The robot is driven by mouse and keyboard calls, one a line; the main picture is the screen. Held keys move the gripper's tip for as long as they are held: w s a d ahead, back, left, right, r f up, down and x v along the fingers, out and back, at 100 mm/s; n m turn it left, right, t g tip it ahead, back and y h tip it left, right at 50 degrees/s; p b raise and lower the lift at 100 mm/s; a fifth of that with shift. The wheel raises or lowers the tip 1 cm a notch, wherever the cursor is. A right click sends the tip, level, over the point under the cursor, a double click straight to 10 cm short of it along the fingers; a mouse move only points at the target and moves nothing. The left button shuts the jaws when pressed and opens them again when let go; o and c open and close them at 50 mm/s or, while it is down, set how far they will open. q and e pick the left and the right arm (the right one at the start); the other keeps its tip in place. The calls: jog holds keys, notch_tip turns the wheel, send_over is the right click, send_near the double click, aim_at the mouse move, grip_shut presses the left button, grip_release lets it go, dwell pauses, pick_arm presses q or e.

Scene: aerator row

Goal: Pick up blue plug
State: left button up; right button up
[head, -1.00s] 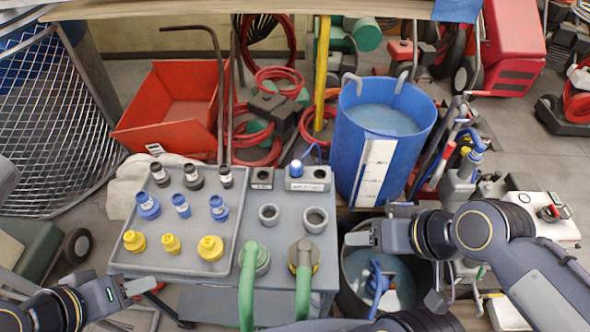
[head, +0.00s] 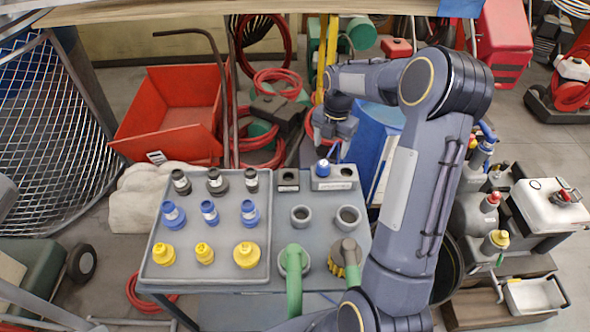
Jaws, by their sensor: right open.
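A small blue-topped piece (head: 323,168) sits in a labelled grey block behind the two round sockets. My right gripper (head: 329,140) is open and points down just behind and above this block, to the right of the tray. Its fingertips are small and hard to make out. I see nothing between them. My left gripper is out of view.
Black plugs (head: 214,182) fill the tray's back row and yellow plugs (head: 246,255) its front row. Two grey sockets (head: 348,217) stand right of the tray. My right arm covers much of the blue bucket (head: 372,128).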

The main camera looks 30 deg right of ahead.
aim_at(324, 163)
jog(key=w+f+n, duration=0.2)
jog(key=f, duration=0.1)
jog(key=shift+f, duration=0.25)
notch_tip(324, 163, down, 7)
jog(key=shift+a+r+p, duration=0.1)
jog(key=shift+p, duration=0.65)
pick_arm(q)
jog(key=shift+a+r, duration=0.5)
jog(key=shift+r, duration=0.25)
pick_arm(e)
jog(key=shift+c, duration=0.4)
